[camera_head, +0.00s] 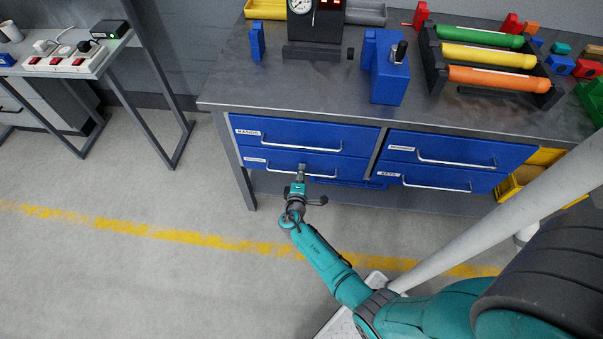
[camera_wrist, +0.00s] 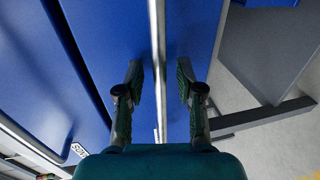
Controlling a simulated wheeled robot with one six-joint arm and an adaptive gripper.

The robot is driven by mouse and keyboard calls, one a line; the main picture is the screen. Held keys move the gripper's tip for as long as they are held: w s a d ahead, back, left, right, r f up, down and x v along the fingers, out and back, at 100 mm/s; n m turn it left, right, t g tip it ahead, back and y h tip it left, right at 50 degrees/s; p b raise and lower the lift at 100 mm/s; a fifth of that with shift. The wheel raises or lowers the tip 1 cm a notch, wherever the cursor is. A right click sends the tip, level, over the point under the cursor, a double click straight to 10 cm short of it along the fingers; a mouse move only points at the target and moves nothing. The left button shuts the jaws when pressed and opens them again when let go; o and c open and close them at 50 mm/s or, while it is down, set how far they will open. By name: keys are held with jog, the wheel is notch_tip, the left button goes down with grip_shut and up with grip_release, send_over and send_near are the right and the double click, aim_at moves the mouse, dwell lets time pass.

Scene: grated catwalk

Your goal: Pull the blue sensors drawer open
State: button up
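Four blue drawers sit under the grey workbench, two by two, each with a pale bar handle and a small label. My gripper (camera_head: 302,172) is at the handle of the lower left drawer (camera_head: 265,158). That drawer's label is too small to read, so I cannot confirm that it is the sensors drawer. In the wrist view my gripper (camera_wrist: 160,82) has its two fingers apart, one on each side of the handle bar (camera_wrist: 157,45), with visible gaps. The gripper hides part of the handle in the head view.
The upper left drawer (camera_head: 280,130) is just above; the upper right drawer (camera_head: 430,147) and lower right drawer (camera_head: 440,178) are beside. The workbench top (camera_head: 230,85) holds several tools. A side table (camera_head: 60,65) stands at left. The floor (camera_head: 130,190) in front is clear.

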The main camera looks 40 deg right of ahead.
grip_shut()
dwell(0.3)
